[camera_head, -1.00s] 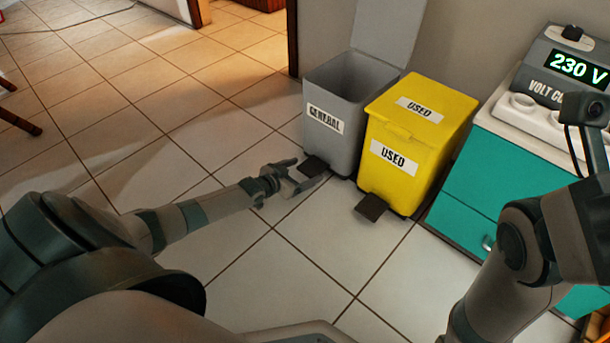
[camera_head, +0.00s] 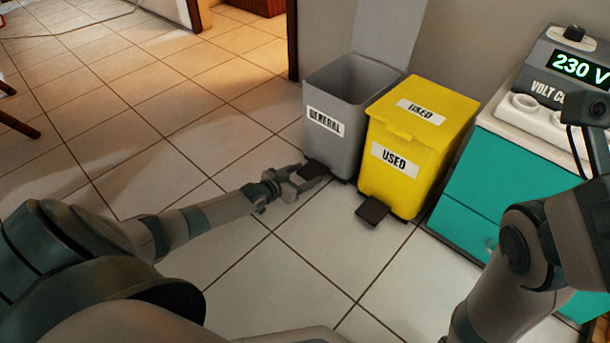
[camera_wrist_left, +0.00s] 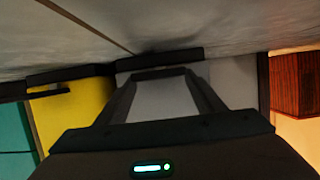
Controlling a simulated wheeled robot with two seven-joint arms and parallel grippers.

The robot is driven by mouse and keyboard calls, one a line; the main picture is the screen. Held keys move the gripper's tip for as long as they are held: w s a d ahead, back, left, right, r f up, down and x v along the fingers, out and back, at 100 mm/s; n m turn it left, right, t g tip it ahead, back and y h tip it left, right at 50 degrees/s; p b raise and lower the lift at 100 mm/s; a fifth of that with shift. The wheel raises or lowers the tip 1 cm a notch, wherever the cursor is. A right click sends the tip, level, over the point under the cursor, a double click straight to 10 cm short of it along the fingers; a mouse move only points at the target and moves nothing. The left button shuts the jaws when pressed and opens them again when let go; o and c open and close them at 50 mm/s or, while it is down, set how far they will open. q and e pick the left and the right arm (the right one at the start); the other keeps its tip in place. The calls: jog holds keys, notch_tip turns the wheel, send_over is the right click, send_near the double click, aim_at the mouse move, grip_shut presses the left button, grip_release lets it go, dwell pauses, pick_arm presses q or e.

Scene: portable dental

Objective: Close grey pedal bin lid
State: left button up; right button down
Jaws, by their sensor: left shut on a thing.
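The grey pedal bin (camera_head: 340,145), labelled GENERAL, stands against the wall with its lid (camera_head: 387,35) raised upright at the back, so its top is open. Its dark pedal (camera_head: 312,169) sticks out low at the front. My left gripper (camera_head: 302,179) is low near the floor and shut on this pedal. In the left wrist view its two fingers (camera_wrist_left: 160,80) converge at the dark pedal, in front of the grey bin's face (camera_wrist_left: 233,82). The exact contact is hard to see. Of my right arm only links show at the right; its gripper is out of view.
A yellow bin (camera_head: 405,165) labelled USED, lid shut, stands close to the right of the grey bin, its pedal (camera_head: 372,211) jutting forward. A teal cabinet (camera_head: 490,185) stands further right.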

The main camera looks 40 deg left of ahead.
pick_arm(q)
jog(key=shift+f, duration=0.4)
jog(key=shift+s+r, duration=0.1)
jog(key=o, duration=1.5)
jog(key=shift+s+r, duration=0.1)
